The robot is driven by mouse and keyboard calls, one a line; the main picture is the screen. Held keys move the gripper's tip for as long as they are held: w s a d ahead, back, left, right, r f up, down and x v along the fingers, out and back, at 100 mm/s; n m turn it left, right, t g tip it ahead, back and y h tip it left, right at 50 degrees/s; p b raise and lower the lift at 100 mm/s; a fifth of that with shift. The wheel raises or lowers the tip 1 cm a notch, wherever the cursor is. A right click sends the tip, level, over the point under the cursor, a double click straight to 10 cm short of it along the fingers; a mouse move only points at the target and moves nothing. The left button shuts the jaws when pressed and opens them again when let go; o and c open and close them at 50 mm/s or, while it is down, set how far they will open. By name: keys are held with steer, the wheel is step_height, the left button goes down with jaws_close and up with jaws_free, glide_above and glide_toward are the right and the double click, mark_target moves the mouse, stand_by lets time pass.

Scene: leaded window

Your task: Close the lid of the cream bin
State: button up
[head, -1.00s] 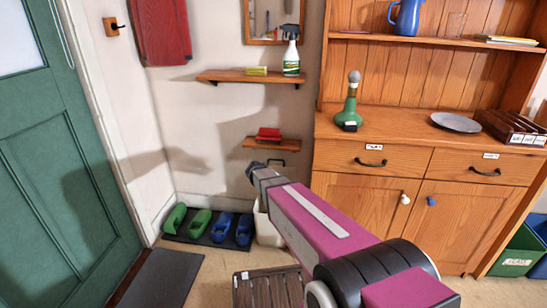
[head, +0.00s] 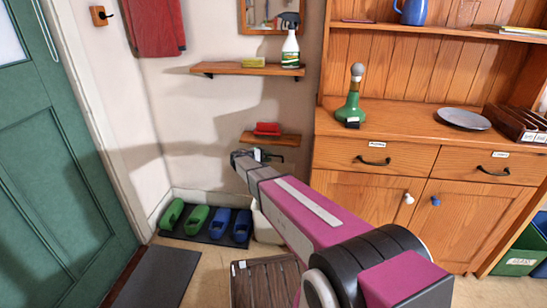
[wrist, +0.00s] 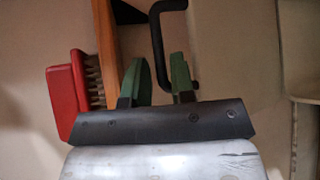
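The cream bin (head: 265,229) stands on the floor against the back wall, mostly hidden behind my arm. A black handle (head: 273,156) shows above it, just under the small shelf; it also shows in the wrist view (wrist: 157,45), beside a beige surface (wrist: 235,50) that looks like the raised lid. My gripper (head: 236,157) is left of the handle in the head view.
A red brush (wrist: 72,92) lies on the small shelf (head: 270,138), close to my gripper. Green and blue clogs sit on a dark mat (head: 205,237) at the left. A slatted wooden thing (head: 262,282) stands in front of the bin. The wooden dresser (head: 365,205) is at the right.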

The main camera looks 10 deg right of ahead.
steer(key=shift+x, duration=1.95)
steer(key=shift+c, duration=0.3)
jaws_close()
steer(key=shift+s, duration=0.2)
